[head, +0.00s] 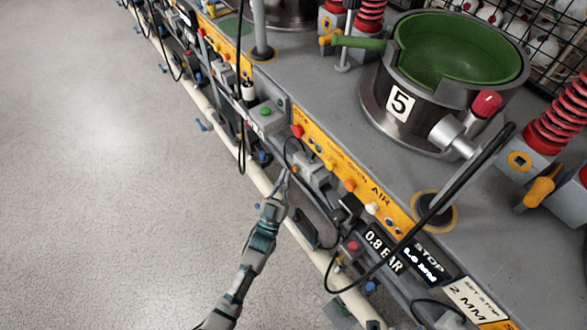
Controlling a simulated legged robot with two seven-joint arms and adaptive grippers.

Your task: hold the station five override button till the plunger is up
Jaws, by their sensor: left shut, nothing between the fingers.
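The station marked 5 is a round metal pot (372,112) with a green inside, at the upper right in the head view. An orange panel (330,152) with several coloured buttons runs along the bench's front edge below it. I cannot tell which button is the override. My left gripper (284,174) is shut and empty, just below a grey box (313,172) on the bench front. I cannot tell whether its tips touch anything. No plunger can be made out in the pot. My right gripper is out of view.
A green button (265,112) sits on a grey box left of the panel. A red button (353,246) is lower down. Black cables hang along the bench front, one (430,215) looping past the pot. A pale rail (305,243) runs below. The floor (110,190) at left is clear.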

